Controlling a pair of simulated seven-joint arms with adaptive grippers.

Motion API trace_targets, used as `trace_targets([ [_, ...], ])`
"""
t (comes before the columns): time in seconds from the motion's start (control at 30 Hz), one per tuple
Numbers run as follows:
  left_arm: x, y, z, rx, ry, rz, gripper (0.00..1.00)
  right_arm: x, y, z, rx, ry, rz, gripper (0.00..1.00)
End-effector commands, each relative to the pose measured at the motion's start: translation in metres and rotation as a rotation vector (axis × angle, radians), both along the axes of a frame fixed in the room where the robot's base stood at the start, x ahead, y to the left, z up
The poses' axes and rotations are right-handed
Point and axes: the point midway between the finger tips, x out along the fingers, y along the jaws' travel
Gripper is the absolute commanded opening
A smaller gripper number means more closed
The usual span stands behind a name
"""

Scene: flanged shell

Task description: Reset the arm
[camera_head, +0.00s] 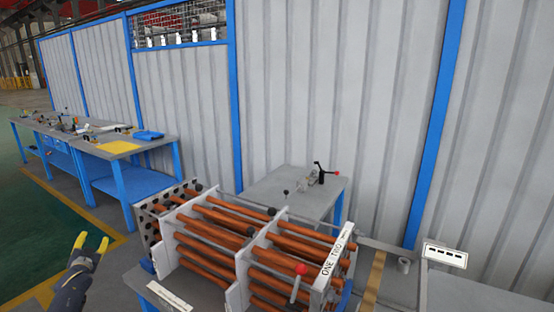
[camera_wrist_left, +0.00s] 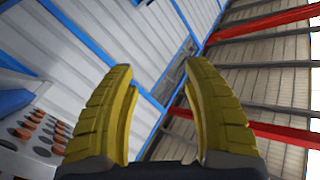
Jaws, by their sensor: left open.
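My left gripper (camera_head: 91,243) has yellow fingers and is at the lower left in the head view, left of the flanged shell and apart from it. Its two fingers stand apart with nothing between them, as the left wrist view (camera_wrist_left: 162,115) also shows. The flanged shell (camera_head: 245,262) is a rack of copper-coloured tubes held by grey plates, at the lower middle of the head view. A perforated end plate (camera_wrist_left: 35,135) with copper tube ends shows at the left edge of the left wrist view. My right gripper is in neither view.
A small grey table (camera_head: 270,184) with a black-handled device (camera_head: 320,170) stands behind the shell. A blue-framed workbench (camera_head: 150,145) with tools stands at the left. A grey corrugated wall (camera_head: 330,90) closes the back. Green floor (camera_head: 50,225) is open left of the gripper.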

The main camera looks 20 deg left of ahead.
Motion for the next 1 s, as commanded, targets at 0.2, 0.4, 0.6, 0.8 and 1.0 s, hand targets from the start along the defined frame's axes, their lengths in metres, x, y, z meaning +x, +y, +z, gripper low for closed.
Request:
trace_targets([
  [0.2,-0.026,-0.044,-0.125,-0.078,0.218,-0.002,0.50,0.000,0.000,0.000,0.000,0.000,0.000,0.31],
  [0.4,-0.063,-0.091,-0.227,-0.142,0.405,-0.014,0.50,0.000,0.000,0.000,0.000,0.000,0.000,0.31],
  [0.6,-0.111,-0.150,-0.323,-0.207,0.583,-0.039,0.50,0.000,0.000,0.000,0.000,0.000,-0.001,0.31],
  [0.8,-0.166,-0.225,-0.410,-0.279,0.740,-0.085,0.50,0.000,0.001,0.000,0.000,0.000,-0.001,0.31],
  [1.0,-0.223,-0.314,-0.484,-0.355,0.870,-0.149,0.50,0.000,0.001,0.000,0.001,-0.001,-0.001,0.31],
])
